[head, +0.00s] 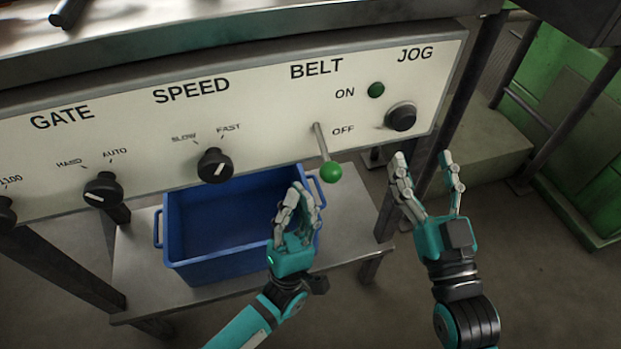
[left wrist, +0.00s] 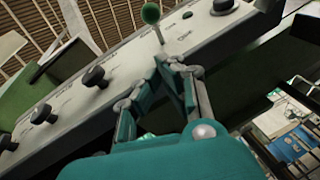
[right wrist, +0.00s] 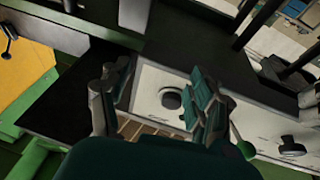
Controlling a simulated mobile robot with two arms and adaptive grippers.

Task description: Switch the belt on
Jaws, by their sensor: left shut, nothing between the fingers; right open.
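The belt switch is a metal lever with a green ball tip (head: 331,172) under the word BELT on the pale control panel (head: 262,120). In the head view the lever points down, on the OFF side. My left gripper (head: 305,188) is shut and empty, just below and left of the ball, with a gap between them. The ball also shows beyond the fingertips in the left wrist view (left wrist: 151,13). My right gripper (head: 423,156) is open and empty, right of the lever and below the JOG knob (head: 400,116). A dark green round lamp or button (head: 376,90) sits beside ON.
The SPEED knob (head: 215,165) and GATE knob (head: 103,189) are left of the lever. A blue bin (head: 225,262) stands on a metal table (head: 345,240) below the panel. A dark table leg (head: 470,80) stands right of the panel.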

